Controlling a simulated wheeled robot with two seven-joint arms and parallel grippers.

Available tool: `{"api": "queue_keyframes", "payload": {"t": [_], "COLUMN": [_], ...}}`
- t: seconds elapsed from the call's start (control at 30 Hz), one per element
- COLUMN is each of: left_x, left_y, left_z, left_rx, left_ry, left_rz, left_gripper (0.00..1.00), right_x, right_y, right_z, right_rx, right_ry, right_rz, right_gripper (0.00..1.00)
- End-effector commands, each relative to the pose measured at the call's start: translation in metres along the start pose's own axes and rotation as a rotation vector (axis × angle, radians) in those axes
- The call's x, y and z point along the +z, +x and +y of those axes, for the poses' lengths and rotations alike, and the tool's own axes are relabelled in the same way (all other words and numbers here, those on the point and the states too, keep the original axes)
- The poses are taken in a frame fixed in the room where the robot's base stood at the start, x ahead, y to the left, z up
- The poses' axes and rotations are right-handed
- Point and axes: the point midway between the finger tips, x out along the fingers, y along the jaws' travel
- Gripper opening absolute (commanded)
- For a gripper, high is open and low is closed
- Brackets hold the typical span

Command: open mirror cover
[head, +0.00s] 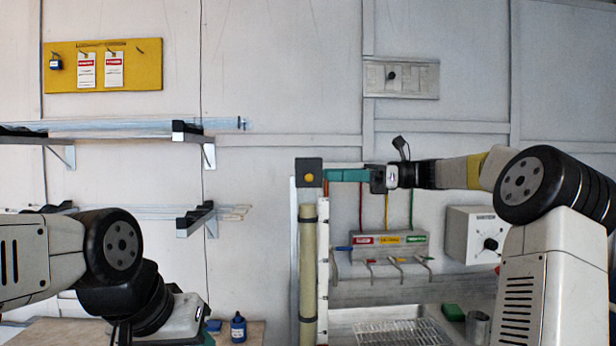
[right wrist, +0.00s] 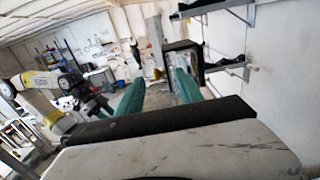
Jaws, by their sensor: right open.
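A black square block (head: 309,173) with a round orange knob on its face sits at the top of a yellowish upright tube (head: 308,262). I cannot tell for certain that this block is the mirror cover. My right gripper (head: 328,175) reaches in from the right with its green fingers level with the block, their tips at or just beside its right edge. In the right wrist view its two green fingers (right wrist: 158,85) stand apart with a gap between them, and a black square frame (right wrist: 196,62) shows by the right finger.
A panel with coloured labels and hooks (head: 390,241) is right of the tube, below my right forearm. A white box with a black knob (head: 480,236) is farther right. Wall shelves (head: 110,130) and a yellow tag board (head: 103,66) are at the left. A blue bottle (head: 238,327) stands low.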

Motion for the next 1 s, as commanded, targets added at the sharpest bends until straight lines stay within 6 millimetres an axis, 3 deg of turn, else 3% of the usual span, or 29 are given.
{"api": "queue_keyframes", "payload": {"t": [0.1, 0.3, 0.63, 0.87, 1.0], "left_x": [0.0, 0.0, 0.0, 0.0, 0.0], "left_y": [0.0, 0.0, 0.0, 0.0, 0.0], "left_z": [0.0, 0.0, 0.0, 0.0, 0.0], "left_rx": [0.0, 0.0, 0.0, 0.0, 0.0], "left_ry": [0.0, 0.0, 0.0, 0.0, 0.0], "left_rz": [0.0, 0.0, 0.0, 0.0, 0.0], "left_gripper": [0.36, 0.36, 0.36, 0.36, 0.36], "right_x": [0.0, 0.0, -0.001, -0.001, -0.001], "right_y": [0.021, 0.043, 0.048, 0.048, 0.048], "right_z": [0.001, 0.0, 0.0, 0.0, 0.001], "right_rx": [0.003, 0.0, 0.0, 0.0, 0.001], "right_ry": [0.001, 0.0, -0.001, -0.001, -0.001], "right_rz": [0.0, 0.001, 0.002, 0.002, 0.003], "right_gripper": [0.44, 0.44, 0.44, 0.0, 0.0]}}
